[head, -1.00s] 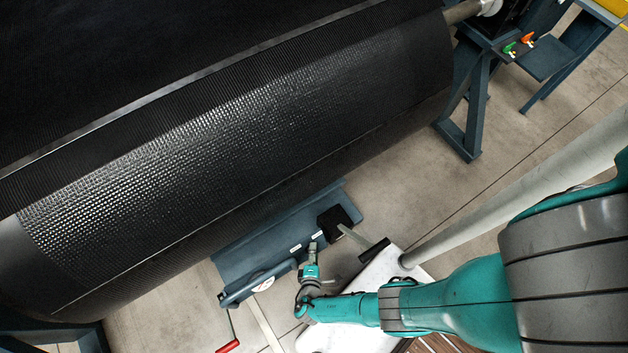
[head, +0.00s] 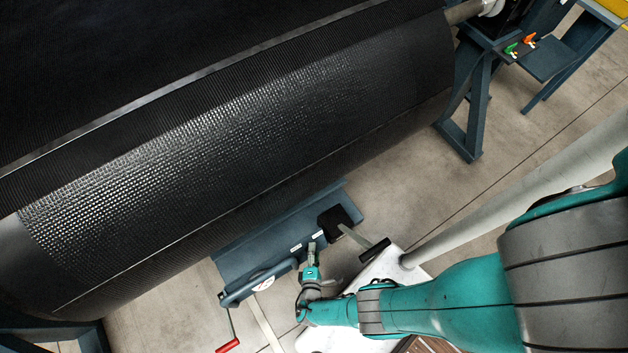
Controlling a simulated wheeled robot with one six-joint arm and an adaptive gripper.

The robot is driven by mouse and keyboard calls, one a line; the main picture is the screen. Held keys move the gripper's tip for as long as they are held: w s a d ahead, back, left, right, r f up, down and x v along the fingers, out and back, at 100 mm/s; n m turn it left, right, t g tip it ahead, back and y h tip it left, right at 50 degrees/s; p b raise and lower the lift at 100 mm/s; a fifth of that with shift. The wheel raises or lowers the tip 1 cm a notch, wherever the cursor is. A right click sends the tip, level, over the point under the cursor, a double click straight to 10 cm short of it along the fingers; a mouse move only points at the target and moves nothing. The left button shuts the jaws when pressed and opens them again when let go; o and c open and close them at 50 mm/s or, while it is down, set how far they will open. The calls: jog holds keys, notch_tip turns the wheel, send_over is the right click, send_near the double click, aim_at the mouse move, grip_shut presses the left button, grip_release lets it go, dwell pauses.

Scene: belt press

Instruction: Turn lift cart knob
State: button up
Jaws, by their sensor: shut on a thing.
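The lift cart (head: 240,262) is a blue-grey metal unit on the floor under the big black roll. Two small white labels show on its near side.
A large black textured belt roll (head: 240,150) hangs over the cart. A black block and a lever with a black grip (head: 374,250) stand right of my gripper. A red-handled lever (head: 228,346) lies at the lower left.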

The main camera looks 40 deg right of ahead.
jog(key=o, duration=0.9)
jog(key=shift+w+a+r, duration=0.15)
jog(key=shift+w, duration=0.05)
jog(key=shift+o, duration=1)
jog(key=shift+s, duration=0.1)
jog(key=shift+r, duration=4.95)
